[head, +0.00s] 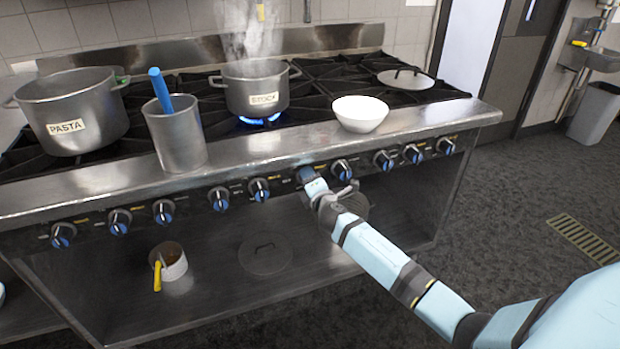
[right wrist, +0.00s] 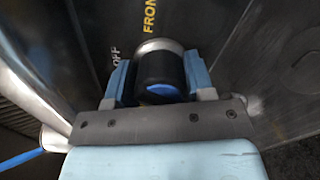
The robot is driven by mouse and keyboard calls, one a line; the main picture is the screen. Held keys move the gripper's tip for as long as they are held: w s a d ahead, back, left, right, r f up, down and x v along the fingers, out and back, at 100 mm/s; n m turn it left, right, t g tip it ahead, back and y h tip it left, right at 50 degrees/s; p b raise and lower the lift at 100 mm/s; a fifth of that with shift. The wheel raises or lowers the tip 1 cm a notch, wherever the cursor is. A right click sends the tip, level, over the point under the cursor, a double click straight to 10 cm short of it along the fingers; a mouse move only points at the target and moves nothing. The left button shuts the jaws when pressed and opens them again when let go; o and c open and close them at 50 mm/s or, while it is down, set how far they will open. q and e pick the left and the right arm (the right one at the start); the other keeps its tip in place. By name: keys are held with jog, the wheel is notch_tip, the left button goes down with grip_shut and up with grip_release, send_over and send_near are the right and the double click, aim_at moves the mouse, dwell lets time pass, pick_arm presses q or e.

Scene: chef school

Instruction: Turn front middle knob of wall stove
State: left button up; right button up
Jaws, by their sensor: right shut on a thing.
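The wall stove (head: 270,152) has a row of black knobs with blue faces along its front panel. My right gripper (head: 308,180) is at a knob near the middle of that row and covers most of it in the head view. In the right wrist view, the gripper (right wrist: 158,82) is shut on this knob (right wrist: 156,68), with one light blue finger on each side. Yellow lettering beginning "FRON" and a white "OFF" mark show on the panel beside the knob. The neighbouring knobs (head: 258,189) and (head: 342,169) stand clear of the fingers. My left gripper is not in view.
On the stove stand a PASTA pot (head: 90,95), a steaming STOCK pot (head: 256,90) over a blue flame, a metal container (head: 180,145) with a blue handle, and a white bowl (head: 360,113). A lower shelf (head: 215,310) holds a small pot (head: 172,265). Floor at right is open.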

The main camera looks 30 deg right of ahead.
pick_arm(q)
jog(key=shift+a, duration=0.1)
pick_arm(e)
jog(key=shift+n, duration=0.7)
jog(key=o, duration=0.9)
pick_arm(q)
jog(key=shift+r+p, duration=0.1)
jog(key=shift+p, duration=0.6)
pick_arm(e)
jog(key=v, duration=1.3)
jog(key=shift+s, duration=0.4)
